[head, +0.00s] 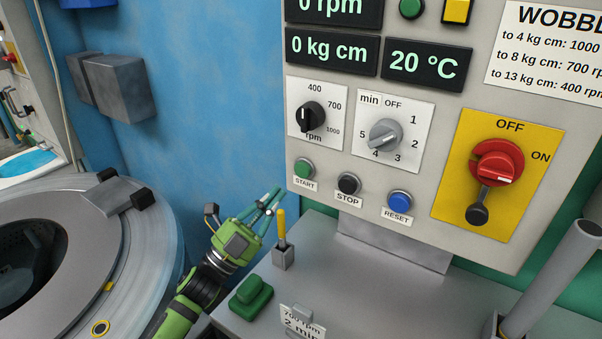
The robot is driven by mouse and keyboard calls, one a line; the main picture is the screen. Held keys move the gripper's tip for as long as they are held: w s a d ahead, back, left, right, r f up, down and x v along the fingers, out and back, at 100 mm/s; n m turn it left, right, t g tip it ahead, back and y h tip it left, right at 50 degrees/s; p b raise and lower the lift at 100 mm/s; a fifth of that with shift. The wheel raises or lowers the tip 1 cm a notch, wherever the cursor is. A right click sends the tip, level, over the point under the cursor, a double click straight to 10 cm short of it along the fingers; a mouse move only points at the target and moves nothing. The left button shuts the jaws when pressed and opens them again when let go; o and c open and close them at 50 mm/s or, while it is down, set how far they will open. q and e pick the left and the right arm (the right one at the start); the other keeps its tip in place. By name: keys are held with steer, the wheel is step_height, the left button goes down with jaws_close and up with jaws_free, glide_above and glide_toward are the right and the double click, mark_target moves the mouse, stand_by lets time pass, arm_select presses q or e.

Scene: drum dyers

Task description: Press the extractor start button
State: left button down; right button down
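The green START button (304,168) sits at the lower left of the grey control panel (440,200), above its START label. The black STOP button (349,183) and the blue RESET button (400,200) are to its right. My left gripper (280,193) is green and lies just below and left of the START button, apart from it as seen here. Its slim teal fingers point up and right toward the panel, with their tips close together and nothing visible between them. My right gripper is not in view.
A yellow-handled lever (282,230) stands beside my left gripper. A green block (251,295) lies on the grey ledge. The rpm knob (311,116), timer knob (385,135) and red switch (497,163) are on the panel. A round drum machine (150,240) fills the left.

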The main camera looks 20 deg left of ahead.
mark_target(303, 170)
arm_select(q)
steer(key=w+b, duration=0.1)
steer(key=w, duration=0.5)
steer(key=shift+d+b, duration=0.35)
steer(key=shift+d, duration=0.1)
steer(key=shift+w, duration=0.1)
stand_by(0.9)
steer(key=shift+w, duration=0.3)
